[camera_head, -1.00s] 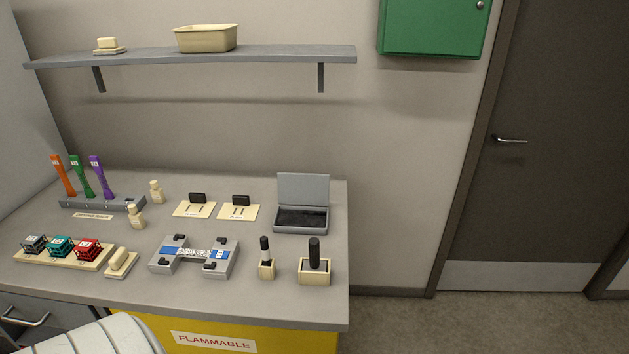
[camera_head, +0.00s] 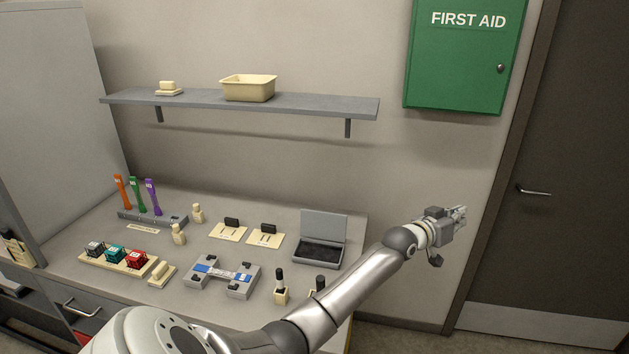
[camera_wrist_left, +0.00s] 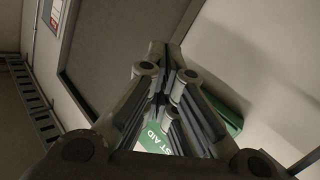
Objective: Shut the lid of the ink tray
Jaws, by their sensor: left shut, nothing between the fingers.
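The ink tray (camera_head: 318,250) is a grey box with a dark pad inside, at the right end of the bench. Its lid (camera_head: 324,224) stands up, open, at the back. My left gripper (camera_head: 462,216) is to the right of the tray, off the bench's right side, in front of the wall between bench and door. It is shut with nothing in it. Its closed fingers also show in the left wrist view (camera_wrist_left: 165,90), with the green cabinet behind them. My right gripper is not in view.
My left arm crosses over the bench's front right, partly hiding a stamp block (camera_head: 319,285). A shelf (camera_head: 300,103) and a green first aid cabinet (camera_head: 463,60) hang above.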

